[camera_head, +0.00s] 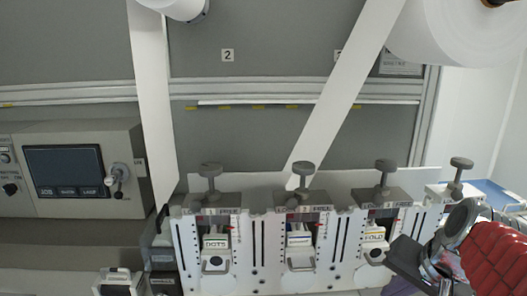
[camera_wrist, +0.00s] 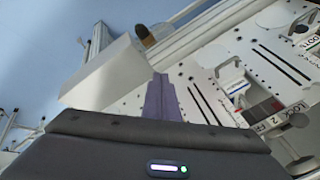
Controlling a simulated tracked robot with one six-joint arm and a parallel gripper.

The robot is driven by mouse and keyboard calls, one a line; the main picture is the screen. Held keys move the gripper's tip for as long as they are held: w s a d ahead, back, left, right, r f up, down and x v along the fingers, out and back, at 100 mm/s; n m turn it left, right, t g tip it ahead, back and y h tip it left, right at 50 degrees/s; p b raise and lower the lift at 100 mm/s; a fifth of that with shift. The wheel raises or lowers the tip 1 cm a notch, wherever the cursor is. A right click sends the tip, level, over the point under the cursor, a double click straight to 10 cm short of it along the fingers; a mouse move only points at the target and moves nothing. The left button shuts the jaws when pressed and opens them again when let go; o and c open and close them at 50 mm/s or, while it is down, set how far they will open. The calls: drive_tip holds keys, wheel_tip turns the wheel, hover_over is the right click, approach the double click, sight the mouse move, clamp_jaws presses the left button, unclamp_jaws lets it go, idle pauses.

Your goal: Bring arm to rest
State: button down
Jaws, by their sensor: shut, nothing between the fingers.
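My gripper (camera_wrist: 161,84) shows in the wrist view as narrow purple-grey fingers pressed together, with nothing between them. They show in front of the white slotted plate (camera_wrist: 200,90), and I cannot tell how far apart they are. In the head view my gripper (camera_head: 425,264) is at the lower right, at the end of my red-sleeved arm. It is in front of the right end of the station row, and its fingertips are hard to make out there.
White stations with grey knobs (camera_head: 303,170) line the plate, one labelled DOTS (camera_head: 214,244) and one FOLD (camera_head: 374,238). A control panel (camera_head: 66,172) stands left. White web strips (camera_head: 152,100) run down from above. A large white roll (camera_head: 455,30) hangs upper right.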

drive_tip(key=s+a+f+n, duration=0.3)
drive_tip(key=s+a+n, duration=0.4)
drive_tip(key=a, duration=0.3)
drive_tip(key=shift+s+a+f+n+h, duration=0.2)
drive_tip(key=shift+s+f+n+h, duration=0.2)
drive_tip(key=shift+s, duration=0.1)
